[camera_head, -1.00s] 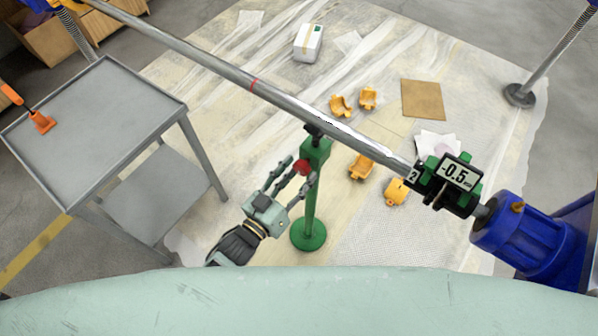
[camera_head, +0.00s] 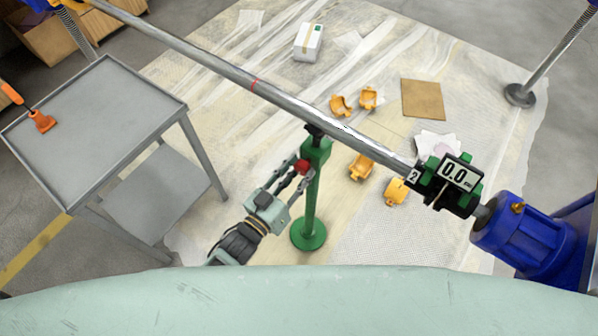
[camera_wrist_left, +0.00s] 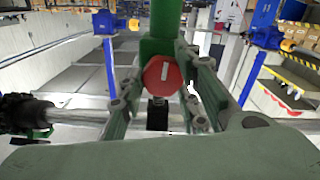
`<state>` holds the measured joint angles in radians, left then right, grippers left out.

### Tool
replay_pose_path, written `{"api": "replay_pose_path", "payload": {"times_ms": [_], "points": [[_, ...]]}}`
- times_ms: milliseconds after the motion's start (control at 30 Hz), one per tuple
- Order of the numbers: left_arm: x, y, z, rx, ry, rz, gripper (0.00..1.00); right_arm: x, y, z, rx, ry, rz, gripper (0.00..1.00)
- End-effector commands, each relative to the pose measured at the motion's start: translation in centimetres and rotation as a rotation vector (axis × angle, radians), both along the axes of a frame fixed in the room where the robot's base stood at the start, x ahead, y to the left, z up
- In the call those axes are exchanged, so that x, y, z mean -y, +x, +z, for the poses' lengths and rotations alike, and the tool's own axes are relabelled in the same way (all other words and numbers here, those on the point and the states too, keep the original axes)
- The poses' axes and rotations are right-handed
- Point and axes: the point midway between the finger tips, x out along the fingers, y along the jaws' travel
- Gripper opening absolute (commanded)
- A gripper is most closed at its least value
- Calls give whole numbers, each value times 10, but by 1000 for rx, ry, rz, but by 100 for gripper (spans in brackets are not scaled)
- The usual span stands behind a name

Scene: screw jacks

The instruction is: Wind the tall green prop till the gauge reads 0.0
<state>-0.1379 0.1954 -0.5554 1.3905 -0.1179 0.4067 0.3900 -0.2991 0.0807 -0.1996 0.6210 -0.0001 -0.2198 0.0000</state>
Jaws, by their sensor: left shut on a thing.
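The tall green prop (camera_head: 312,200) stands upright on a round base, its top under the long grey pipe (camera_head: 290,97). A red knob (camera_head: 301,166) sits on its side near the top. My left gripper (camera_head: 296,172) is shut on the red knob. In the left wrist view the knob (camera_wrist_left: 162,76) shows as a red hexagon with a white mark, between the two fingers. The gauge (camera_head: 459,172), in a green and black clamp at the pipe's right end, reads 0.0. My right gripper is not in view.
A grey cart (camera_head: 95,115) with an orange tool (camera_head: 41,121) stands at the left. Several orange clamp pieces (camera_head: 361,167), a white box (camera_head: 308,42) and a brown board (camera_head: 423,100) lie on the floor sheet. A blue motor (camera_head: 520,232) is at the right.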

Motion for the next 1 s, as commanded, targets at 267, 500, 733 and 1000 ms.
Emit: {"api": "replay_pose_path", "payload": {"times_ms": [267,500,733,1000], "points": [[5,-3,1,2,-2,-9,36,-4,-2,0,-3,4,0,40],[3,-2,0,2,-1,-5,44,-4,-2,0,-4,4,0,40],[-1,-6,0,1,0,-4,44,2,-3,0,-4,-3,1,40],[-30,-46,-1,-3,2,-5,44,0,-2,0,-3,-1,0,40]]}}
